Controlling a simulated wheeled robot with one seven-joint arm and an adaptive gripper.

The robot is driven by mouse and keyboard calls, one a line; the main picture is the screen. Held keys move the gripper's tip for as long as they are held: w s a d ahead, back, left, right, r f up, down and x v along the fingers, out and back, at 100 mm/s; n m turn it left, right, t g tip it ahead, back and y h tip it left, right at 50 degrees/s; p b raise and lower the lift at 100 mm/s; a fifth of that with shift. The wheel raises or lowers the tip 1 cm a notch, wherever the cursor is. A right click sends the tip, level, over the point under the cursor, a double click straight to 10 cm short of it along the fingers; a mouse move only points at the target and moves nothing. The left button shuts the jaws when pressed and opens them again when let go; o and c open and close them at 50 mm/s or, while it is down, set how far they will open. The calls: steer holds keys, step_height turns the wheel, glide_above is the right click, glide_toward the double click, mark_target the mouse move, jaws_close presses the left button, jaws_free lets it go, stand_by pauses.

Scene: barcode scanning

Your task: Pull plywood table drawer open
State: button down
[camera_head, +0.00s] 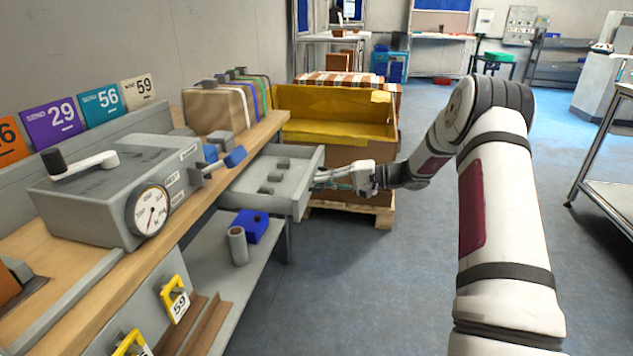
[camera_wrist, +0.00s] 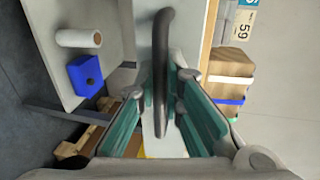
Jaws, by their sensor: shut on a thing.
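The grey drawer (camera_head: 262,186) stands pulled out from under the plywood table (camera_head: 120,262), with several small dark items inside. My gripper (camera_head: 322,180) is at the drawer's front face. In the wrist view, the dark curved handle (camera_wrist: 163,50) runs between the teal-padded fingers of my gripper (camera_wrist: 162,90), which is shut on it. The grey drawer front (camera_wrist: 142,35) is beside the handle there. The exact contact on the handle is hidden in the head view.
A blue bin (camera_head: 250,226) and a grey cylinder (camera_head: 237,246) stand on the lower shelf (camera_head: 215,290). A yellow-lined crate (camera_head: 335,135) on a pallet stands behind the drawer. A grey box with a dial (camera_head: 110,185) and a carton (camera_head: 215,110) sit on the tabletop.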

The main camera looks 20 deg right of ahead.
steer(key=c, duration=2)
jaws_free()
steer(key=shift+o, duration=0.2)
steer(key=v, duration=1.2)
